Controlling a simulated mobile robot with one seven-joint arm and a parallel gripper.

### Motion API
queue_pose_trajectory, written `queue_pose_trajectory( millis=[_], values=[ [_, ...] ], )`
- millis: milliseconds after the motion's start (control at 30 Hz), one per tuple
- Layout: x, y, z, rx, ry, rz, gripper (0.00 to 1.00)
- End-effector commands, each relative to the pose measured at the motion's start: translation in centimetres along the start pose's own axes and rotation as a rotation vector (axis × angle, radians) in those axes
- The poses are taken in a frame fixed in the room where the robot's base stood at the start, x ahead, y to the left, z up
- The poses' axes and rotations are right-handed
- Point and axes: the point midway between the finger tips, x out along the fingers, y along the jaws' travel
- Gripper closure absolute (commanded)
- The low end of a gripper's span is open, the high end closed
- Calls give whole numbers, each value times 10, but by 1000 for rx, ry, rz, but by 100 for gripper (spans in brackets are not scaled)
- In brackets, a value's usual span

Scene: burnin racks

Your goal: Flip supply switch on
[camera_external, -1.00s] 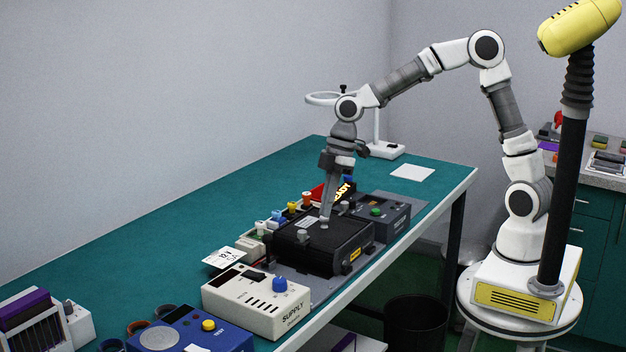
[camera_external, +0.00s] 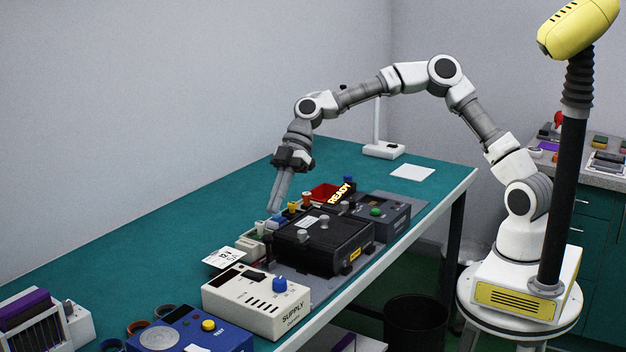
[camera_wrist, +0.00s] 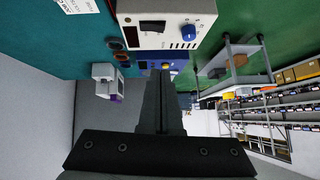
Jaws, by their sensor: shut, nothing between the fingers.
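The supply unit (camera_external: 257,302) is a cream box marked SUPPLY near the front of the bench. It has a blue knob (camera_external: 280,285), a row of dark slots and a black rocker switch (camera_external: 254,275) on its top. In the wrist view the supply unit (camera_wrist: 172,22) is at the top, with the black switch (camera_wrist: 152,27) left of the blue knob (camera_wrist: 189,32). Which way the switch is set I cannot tell. My gripper (camera_external: 272,208) is shut and empty, pointing down beyond the unit, apart from it. Its fingers (camera_wrist: 163,75) show in the wrist view.
A black box (camera_external: 325,250) with grey knobs stands behind the supply, beside coloured connectors (camera_external: 277,220) and a READY sign (camera_external: 341,193). A white card (camera_external: 224,258) lies left of the supply. A blue unit (camera_external: 190,335) stands in front. The bench's left side is mostly clear.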

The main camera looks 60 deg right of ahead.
Motion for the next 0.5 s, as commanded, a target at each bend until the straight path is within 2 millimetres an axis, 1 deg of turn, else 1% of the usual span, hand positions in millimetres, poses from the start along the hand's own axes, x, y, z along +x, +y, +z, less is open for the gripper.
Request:
queue_pose_trajectory(
  millis=[167, 267, 367, 500],
  values=[
    [4, 0, 0, 1, -1, 0, 100],
    [14, 0, 1, 2, -1, -2, 100],
    [31, -1, 1, 1, -2, -3, 100],
    [62, -1, 1, 0, -2, -4, 100]
  ],
)
